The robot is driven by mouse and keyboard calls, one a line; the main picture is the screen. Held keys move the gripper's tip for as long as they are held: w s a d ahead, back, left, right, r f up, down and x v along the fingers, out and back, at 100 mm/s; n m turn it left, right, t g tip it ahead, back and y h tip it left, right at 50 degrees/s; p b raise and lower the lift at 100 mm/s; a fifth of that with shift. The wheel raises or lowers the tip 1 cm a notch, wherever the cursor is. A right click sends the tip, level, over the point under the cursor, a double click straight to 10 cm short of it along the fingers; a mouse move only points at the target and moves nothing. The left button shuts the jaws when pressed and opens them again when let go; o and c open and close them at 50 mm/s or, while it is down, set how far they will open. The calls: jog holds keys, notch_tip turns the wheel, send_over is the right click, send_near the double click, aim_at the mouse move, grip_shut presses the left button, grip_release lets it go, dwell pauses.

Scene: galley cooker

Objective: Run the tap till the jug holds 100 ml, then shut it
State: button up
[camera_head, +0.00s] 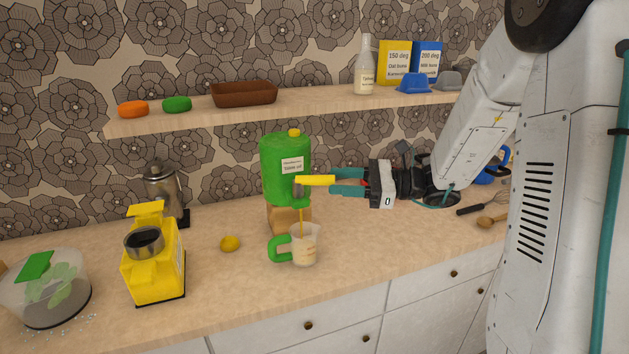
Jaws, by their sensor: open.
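A green dispenser (286,152) with a white label stands on a wooden block (276,216) on the counter. Its yellow tap lever (314,180) points right. A thin amber stream (301,218) falls from the tap into the clear measuring jug (304,246) below, which has a green handle (279,249) on its left. Some amber liquid shows in the jug; its level against the marks is too small to read. My gripper (334,181) is open, its teal fingers above and below the lever's right end. Whether they touch it I cannot tell.
A yellow scale-like appliance (154,267) with a metal bowl, a lemon (230,243) and a clear lidded container (46,290) stand left. A metal pot (163,185) is behind. A shelf (300,107) runs above.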

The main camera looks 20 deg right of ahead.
aim_at(303, 179)
jog(key=x, duration=0.5)
jog(key=shift+w+a, duration=0.1)
jog(key=shift+a, duration=0.3)
